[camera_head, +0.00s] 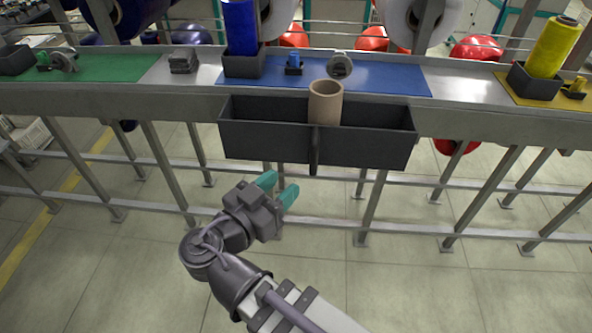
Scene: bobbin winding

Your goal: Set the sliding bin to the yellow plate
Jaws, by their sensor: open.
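The sliding bin (260,143) is a long dark grey trough on the front of the bench, below the blue plate (385,78). A dark upright bar (315,158) stands at the middle of its front. A tan hollow tube (325,103) stands upright at its middle. The yellow plate (508,86) lies on the bench at the far right, well to the right of the bin. My gripper (278,188) has teal fingers that are apart and empty. It is below and left of the bar, apart from the bin.
A green plate (110,68) lies at the left of the bench. A blue spool (240,28) stands on the blue plate and a yellow spool (553,47) on the yellow one. The bench front (470,122) is clear between the bin and the yellow plate. Metal legs and rails run below.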

